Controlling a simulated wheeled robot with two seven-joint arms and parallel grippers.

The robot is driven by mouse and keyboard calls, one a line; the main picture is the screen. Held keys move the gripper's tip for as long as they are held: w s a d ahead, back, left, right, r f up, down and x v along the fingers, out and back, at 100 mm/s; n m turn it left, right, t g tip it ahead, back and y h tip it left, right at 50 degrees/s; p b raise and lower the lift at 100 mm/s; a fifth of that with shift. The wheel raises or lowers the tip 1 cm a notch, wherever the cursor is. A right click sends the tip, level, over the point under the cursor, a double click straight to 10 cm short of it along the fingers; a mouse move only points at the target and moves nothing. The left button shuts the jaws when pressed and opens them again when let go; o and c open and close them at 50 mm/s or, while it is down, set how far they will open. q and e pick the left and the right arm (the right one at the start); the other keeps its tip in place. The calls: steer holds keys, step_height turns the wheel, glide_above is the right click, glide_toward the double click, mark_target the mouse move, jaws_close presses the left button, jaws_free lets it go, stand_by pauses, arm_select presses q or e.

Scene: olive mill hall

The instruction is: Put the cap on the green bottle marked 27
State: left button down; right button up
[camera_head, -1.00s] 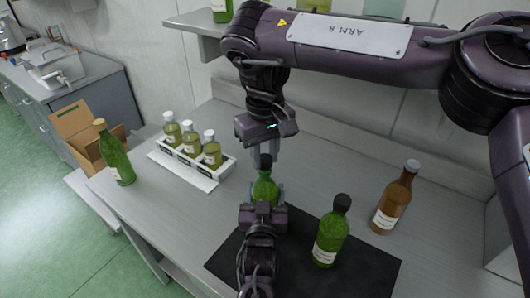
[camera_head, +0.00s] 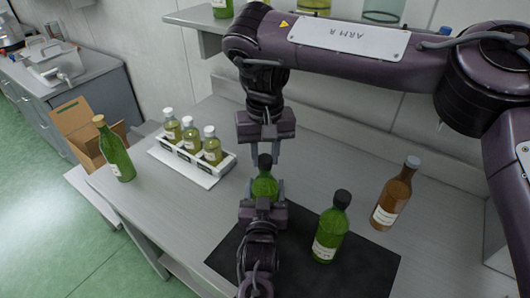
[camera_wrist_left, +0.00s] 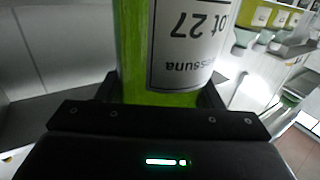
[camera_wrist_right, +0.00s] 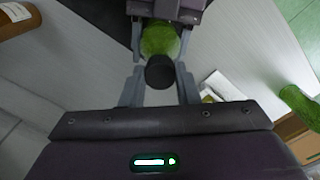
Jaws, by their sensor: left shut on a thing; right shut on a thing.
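The green bottle (camera_head: 264,186) marked 27 stands upright at the middle of the bench. Its label (camera_wrist_left: 186,40) reads "Lot 27", upside down in the left wrist view. My left gripper (camera_head: 263,200) is shut around the bottle's body. The dark cap (camera_head: 265,160) sits at the top of the bottle's neck; it also shows in the right wrist view (camera_wrist_right: 160,72). My right gripper (camera_head: 264,155) points down from above and is shut on the cap, a finger on each side. The contact between cap and neck is too small to tell whether it is fully seated.
Another green bottle (camera_head: 331,230) with a dark cap stands on the black mat (camera_head: 290,262). A brown bottle (camera_head: 392,196) stands right of it. A white rack (camera_head: 183,166) of small bottles and a cork-topped green bottle (camera_head: 116,153) are at the left. Bare bench lies between.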

steer(key=m, duration=0.2)
steer(key=shift+m, duration=0.4)
steer(key=o, duration=0.9)
steer(key=shift+o, duration=0.2)
steer(key=shift+r, duration=2.3)
steer(key=shift+c, duration=0.3)
